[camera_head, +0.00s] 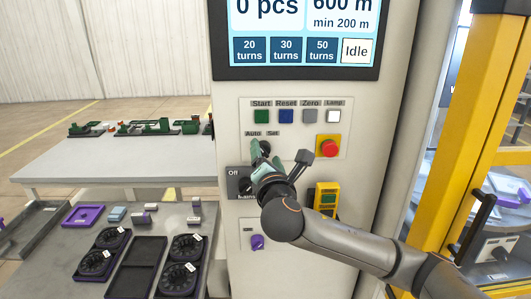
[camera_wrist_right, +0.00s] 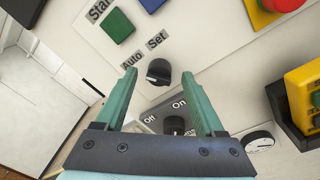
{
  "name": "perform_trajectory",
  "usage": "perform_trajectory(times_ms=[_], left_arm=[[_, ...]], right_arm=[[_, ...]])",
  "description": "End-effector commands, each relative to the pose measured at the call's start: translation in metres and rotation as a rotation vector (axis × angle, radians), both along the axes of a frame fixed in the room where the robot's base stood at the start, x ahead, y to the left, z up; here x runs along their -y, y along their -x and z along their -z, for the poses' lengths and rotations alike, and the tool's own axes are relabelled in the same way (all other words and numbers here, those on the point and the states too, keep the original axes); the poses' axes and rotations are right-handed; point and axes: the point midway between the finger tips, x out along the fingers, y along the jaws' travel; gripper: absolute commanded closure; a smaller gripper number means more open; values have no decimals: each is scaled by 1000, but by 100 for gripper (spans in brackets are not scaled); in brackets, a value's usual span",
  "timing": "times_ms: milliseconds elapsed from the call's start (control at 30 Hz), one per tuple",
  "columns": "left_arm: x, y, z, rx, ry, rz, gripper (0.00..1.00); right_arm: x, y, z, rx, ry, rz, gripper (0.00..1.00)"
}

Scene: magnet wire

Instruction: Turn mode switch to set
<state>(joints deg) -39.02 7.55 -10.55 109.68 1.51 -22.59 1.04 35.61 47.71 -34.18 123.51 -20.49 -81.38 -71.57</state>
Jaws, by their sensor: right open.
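The mode switch (camera_wrist_right: 158,72) is a small black rotary knob on the pale panel, below the Auto and Set labels (camera_head: 262,133). In the right wrist view it shows between the tips of my right gripper (camera_wrist_right: 157,78), whose green fingers stand open on either side. I cannot tell if the fingers touch the knob or exactly which label it points to. In the head view the right gripper (camera_head: 260,160) reaches up to the panel from the lower right and largely hides the knob. My left gripper is not in view.
A grey Off/On plate with a second black knob (camera_wrist_right: 174,125) lies just below the mode switch. Push buttons (camera_head: 286,116) sit above, and a red emergency button (camera_head: 330,147) is to the right. The screen (camera_head: 303,35) reads Idle. A yellow switch box (camera_head: 327,197) juts out lower right.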

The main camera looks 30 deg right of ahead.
Motion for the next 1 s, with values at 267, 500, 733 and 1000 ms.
perform_trajectory(times_ms=[267,500,733,1000], left_arm=[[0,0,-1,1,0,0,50],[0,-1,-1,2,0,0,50],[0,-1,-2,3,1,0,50],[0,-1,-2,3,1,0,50]], right_arm=[[6,-12,0,1,0,-1,29],[6,-12,0,0,0,-1,34],[6,-12,0,0,0,-1,60],[6,-12,1,-1,-1,0,90]])
